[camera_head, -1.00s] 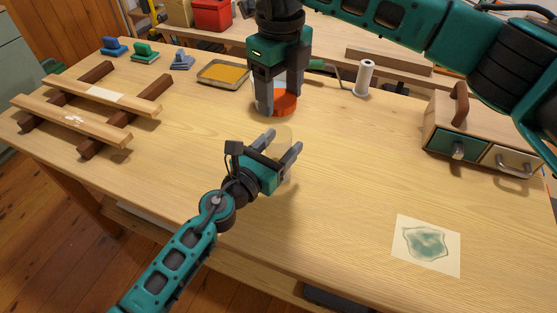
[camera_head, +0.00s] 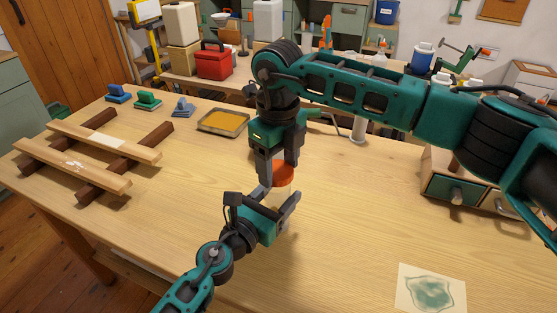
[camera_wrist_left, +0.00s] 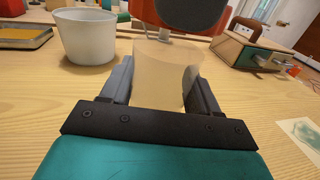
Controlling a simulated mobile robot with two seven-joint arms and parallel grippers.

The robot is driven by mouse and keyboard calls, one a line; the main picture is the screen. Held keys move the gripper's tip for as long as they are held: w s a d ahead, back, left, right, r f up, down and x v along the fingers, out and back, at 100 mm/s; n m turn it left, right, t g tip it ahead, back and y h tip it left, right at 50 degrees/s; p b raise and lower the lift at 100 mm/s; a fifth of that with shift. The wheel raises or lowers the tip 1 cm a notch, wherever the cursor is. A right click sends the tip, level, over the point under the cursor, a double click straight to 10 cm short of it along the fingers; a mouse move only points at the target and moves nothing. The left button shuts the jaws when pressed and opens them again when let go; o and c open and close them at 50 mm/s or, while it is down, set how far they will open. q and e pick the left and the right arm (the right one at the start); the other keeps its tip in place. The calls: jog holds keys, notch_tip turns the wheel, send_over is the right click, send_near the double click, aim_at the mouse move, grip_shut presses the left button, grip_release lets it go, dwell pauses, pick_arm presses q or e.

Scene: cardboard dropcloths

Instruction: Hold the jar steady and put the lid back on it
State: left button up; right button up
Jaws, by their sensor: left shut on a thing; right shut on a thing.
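The jar (camera_wrist_left: 160,78) is a pale, translucent cylinder, upright between the fingers of my left gripper (camera_head: 283,194), which is shut on it. In the head view the jar is mostly hidden by the gripper and the lid. My right gripper (camera_head: 278,166) points down from above and is shut on the round orange-red lid (camera_head: 284,175). The lid is over the jar's mouth. In the left wrist view a grey finger covers most of the lid (camera_wrist_left: 146,11), close above the jar's rim; I cannot tell whether they touch.
A white pot (camera_wrist_left: 86,40) stands just left of the jar in the left wrist view. A tray of yellow paint (camera_head: 223,121) and wooden racks (camera_head: 110,150) lie left. A drawer box (camera_head: 440,180) is at right.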

aim_at(277, 205)
jog(key=shift+f, duration=0.9)
jog(key=shift+f, duration=0.5)
